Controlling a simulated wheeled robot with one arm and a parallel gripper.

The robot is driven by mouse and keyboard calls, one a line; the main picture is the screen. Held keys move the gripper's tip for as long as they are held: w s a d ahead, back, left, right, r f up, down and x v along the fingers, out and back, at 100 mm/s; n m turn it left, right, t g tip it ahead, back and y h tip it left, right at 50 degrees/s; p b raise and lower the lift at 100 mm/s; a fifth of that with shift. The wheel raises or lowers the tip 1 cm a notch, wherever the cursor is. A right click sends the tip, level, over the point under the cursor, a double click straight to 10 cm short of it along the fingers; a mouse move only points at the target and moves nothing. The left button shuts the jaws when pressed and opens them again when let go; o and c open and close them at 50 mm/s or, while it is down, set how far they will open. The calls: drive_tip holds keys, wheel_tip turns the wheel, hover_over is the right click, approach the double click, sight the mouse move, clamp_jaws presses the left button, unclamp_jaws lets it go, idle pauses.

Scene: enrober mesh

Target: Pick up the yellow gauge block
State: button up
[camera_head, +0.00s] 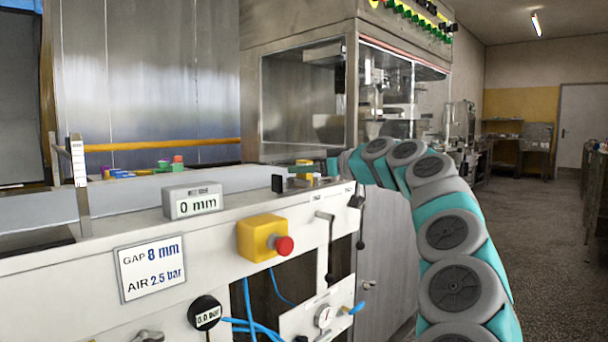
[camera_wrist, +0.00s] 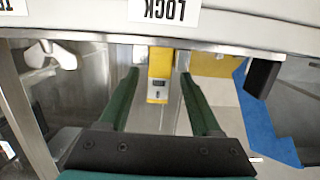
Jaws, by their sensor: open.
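In the wrist view a yellow block (camera_wrist: 159,62) with a small grey and white face lies between the two green fingers of my gripper (camera_wrist: 159,74). It appears to be the gauge block. The fingers are open, one on each side, with a gap visible on both sides. The block's far end meets the pale edge at the top of the view. In the head view my gripper (camera_head: 301,171) is at the right end of the machine's top, where small yellow patches show. I cannot tell there which patch is the block.
Several coloured blocks (camera_head: 122,173) lie farther left. A steel cabinet (camera_head: 298,95) rises behind my gripper. A LOCK label (camera_wrist: 165,10) is close by.

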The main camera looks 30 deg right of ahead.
drive_tip(key=x, duration=0.4)
drive_tip(key=shift+r+p, duration=0.1)
drive_tip(key=shift+p, duration=0.25)
clamp_jaws()
idle(0.4)
